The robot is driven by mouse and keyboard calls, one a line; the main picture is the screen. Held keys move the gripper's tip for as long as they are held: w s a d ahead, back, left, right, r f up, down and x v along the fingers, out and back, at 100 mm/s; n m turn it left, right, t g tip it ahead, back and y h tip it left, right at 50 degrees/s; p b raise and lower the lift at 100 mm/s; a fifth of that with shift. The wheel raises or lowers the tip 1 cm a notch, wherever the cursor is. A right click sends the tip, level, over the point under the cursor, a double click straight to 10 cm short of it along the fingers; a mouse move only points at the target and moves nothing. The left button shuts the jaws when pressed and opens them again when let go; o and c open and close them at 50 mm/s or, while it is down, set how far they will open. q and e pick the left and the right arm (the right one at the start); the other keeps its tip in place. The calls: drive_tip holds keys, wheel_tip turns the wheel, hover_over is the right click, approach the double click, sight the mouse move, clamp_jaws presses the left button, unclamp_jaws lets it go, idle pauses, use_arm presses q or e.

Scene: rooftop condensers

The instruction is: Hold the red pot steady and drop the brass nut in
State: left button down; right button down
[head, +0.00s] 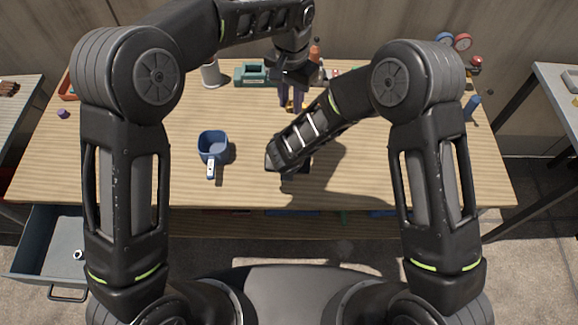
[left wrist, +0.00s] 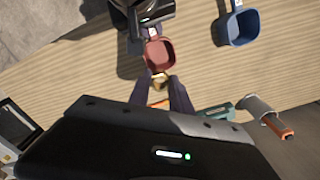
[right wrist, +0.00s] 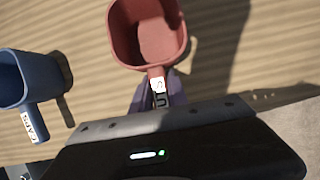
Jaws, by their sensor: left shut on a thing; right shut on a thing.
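The red pot (right wrist: 120,38) stands out in the right wrist view, its inside empty where I can see it. It also shows in the left wrist view (left wrist: 158,55); in the head view my right arm hides it. My right gripper (right wrist: 158,97) is shut on the pot's labelled handle. My left gripper (head: 292,104) is shut on the brass nut (left wrist: 158,82). In the left wrist view the nut overlaps the edge of the pot's rim, on the side away from the handle; its height above the rim is unclear. The nut is a small yellow patch in the head view.
A blue pot (head: 212,142) with a labelled handle stands on the wooden table, left of my right gripper. A white cylinder (head: 210,75) and a teal object (head: 250,72) stand at the back. An open drawer (head: 40,245) juts out at front left. The table's front left is clear.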

drive_tip(key=shift+f, duration=0.35)
drive_tip(key=c, duration=1.2)
unclamp_jaws()
drive_tip(key=shift+c, duration=0.4)
clamp_jaws()
use_arm(q)
wheel_tip(320, 180, down, 11)
